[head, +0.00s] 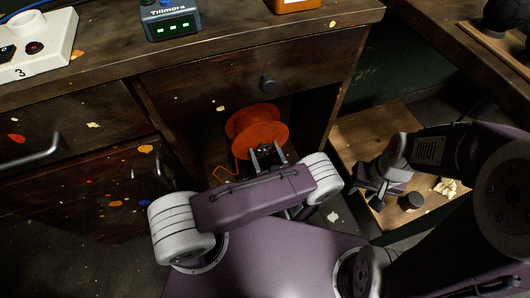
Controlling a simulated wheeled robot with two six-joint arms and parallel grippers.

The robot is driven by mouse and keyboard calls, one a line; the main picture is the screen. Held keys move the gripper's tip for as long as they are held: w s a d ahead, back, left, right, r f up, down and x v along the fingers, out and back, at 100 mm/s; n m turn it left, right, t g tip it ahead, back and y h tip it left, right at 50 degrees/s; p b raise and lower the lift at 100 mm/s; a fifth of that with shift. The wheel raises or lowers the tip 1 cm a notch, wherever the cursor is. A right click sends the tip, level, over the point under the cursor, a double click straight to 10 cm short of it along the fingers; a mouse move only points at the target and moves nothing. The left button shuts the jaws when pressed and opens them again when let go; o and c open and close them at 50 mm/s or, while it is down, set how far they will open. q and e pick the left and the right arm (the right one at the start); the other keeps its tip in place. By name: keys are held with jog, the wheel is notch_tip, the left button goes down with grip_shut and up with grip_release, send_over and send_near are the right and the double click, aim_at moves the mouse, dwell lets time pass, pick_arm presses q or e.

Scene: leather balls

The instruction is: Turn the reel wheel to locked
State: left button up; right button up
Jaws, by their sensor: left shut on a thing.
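The orange reel wheel (257,122) sits in the open bay under the workbench, below the drawer with the round knob. It has two round flanges, and an orange cord (226,174) hangs from its lower left. My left gripper (267,156) is at the front lower edge of the reel, its two fingers shut on a part of it. The gripped part is dark and mostly hidden between the fingers. My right gripper (366,194) is apart from the reel, low over the wooden board at the right; its finger gap is unclear.
A grey device marked Tillmora (172,24) with green lights and a white switch box (36,46) stand on the bench top. A drawer knob (268,85) juts out above the reel. A wooden board (372,131) with a dark knob (411,201) lies at the right.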

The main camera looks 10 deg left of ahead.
pick_arm(q)
jog(key=shift+f+m+b, duration=0.1)
jog(key=shift+m+b, duration=0.35)
jog(key=shift+m, duration=0.35)
pick_arm(e)
jog(key=shift+f, duration=0.65)
pick_arm(q)
jog(key=o, duration=1.4)
jog(key=shift+c, duration=0.2)
jog(key=shift+s, duration=0.15)
